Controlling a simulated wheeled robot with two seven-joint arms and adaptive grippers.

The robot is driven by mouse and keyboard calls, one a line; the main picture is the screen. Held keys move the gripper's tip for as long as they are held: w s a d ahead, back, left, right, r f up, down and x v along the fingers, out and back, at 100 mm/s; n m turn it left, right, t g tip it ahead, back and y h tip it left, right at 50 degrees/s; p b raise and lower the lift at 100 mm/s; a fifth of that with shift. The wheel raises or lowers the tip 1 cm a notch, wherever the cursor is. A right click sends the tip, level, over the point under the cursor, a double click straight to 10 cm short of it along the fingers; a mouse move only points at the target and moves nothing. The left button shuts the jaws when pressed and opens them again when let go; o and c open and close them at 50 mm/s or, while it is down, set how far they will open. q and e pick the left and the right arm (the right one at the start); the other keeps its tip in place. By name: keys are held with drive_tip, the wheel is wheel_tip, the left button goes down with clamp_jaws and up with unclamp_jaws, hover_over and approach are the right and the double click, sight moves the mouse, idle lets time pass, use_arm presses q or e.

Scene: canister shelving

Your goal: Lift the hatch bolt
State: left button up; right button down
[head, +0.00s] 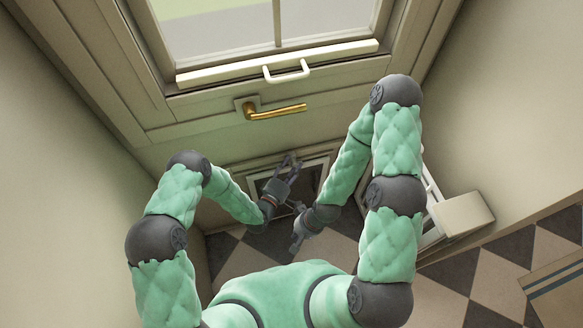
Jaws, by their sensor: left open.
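A small hatch (309,181) with a dark panel and a pale frame is low on the door below the brass handle. My left gripper (290,160) is open in front of the hatch's upper part, and nothing shows between its fingers. It covers part of the panel and frame. I cannot make out the hatch bolt; it may be hidden behind my left gripper.
A brass lever handle (277,112) and a white pull handle (286,71) are on the door above the hatch. A white opened panel or box (462,214) is at right, beside my right arm. Walls close in on both sides. A striped mat (556,292) lies lower right.

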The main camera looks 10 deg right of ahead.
use_arm(q)
drive_tip(key=v, duration=1.2)
